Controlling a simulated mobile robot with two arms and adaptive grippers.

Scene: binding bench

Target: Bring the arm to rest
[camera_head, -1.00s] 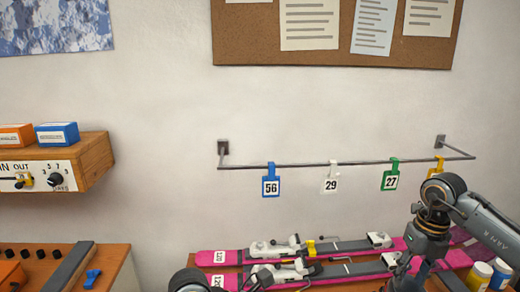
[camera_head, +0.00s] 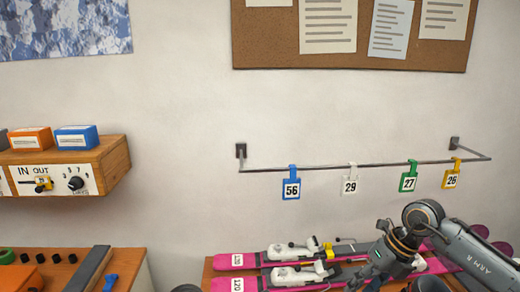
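My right arm (camera_head: 470,248), marked ARM R, comes in from the lower right. It bends at a dark round joint and points down and left over the pink skis (camera_head: 238,261) on the bench. The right gripper (camera_head: 366,281) is low in the picture, in front of the skis. Its fingertips are too small and hidden to show whether it is open, or whether it touches the skis. Only a dark rounded piece, perhaps of my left arm, shows at the bottom edge; the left gripper is out of view.
A wall rail (camera_head: 330,167) carries a blue tag 56 (camera_head: 291,187), white tag 29 (camera_head: 350,184), green tag 27 (camera_head: 409,182) and yellow tag 26 (camera_head: 452,178). A wooden shelf box (camera_head: 115,163) with a dial is at left, above another bench (camera_head: 130,265).

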